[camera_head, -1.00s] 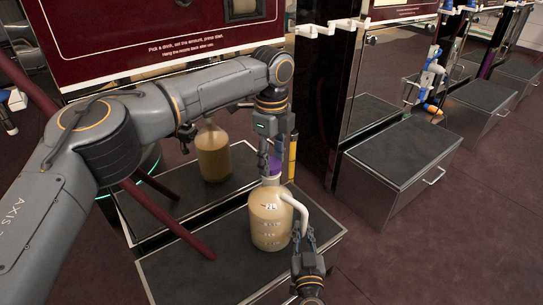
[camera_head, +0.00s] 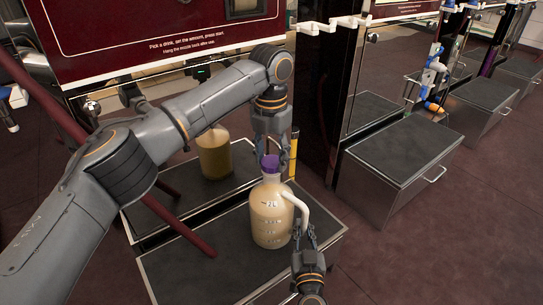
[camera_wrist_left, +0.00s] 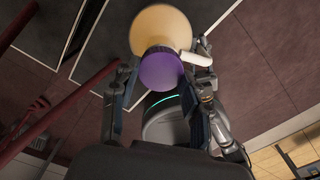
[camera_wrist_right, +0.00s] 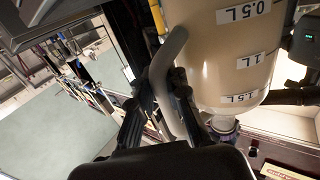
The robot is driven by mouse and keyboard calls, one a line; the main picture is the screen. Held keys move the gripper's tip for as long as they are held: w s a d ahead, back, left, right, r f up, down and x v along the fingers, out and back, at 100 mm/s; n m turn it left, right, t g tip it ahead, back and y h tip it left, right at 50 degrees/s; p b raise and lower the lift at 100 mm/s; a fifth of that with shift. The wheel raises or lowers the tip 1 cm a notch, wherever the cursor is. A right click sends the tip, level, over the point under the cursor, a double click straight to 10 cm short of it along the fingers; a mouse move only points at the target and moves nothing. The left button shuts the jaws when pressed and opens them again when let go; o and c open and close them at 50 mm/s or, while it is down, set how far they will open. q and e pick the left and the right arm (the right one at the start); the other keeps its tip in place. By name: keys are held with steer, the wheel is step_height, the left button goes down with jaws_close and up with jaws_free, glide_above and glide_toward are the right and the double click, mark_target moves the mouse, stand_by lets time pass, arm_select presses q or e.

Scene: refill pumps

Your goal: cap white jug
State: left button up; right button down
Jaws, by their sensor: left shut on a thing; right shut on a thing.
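The white jug (camera_head: 269,215) stands upright on a dark platform and holds a pale tan liquid. Its white handle (camera_head: 296,204) is on the right. The purple cap (camera_head: 269,163) is at the jug's mouth; I cannot tell whether it is fully seated. My left gripper (camera_head: 275,155) is above the jug, shut on the cap, which shows between its fingers in the left wrist view (camera_wrist_left: 160,70). My right gripper (camera_head: 303,238) is shut on the handle, which runs between its fingers in the right wrist view (camera_wrist_right: 168,85). The jug's neck is low in that view.
The dark platform (camera_head: 180,272) has a metal rim. A shiny panel behind shows what looks like the jug's reflection (camera_head: 214,152). A dark red bar (camera_head: 178,225) slants at the left. A grey-topped box (camera_head: 402,148) stands right; floor between is free.

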arm_select(q)
steer(key=shift+w+a+m, duration=0.1)
steer(key=shift+a+m, duration=0.05)
steer(key=shift+m, duration=0.85)
steer(key=o, duration=0.7)
steer(key=shift+o, duration=0.2)
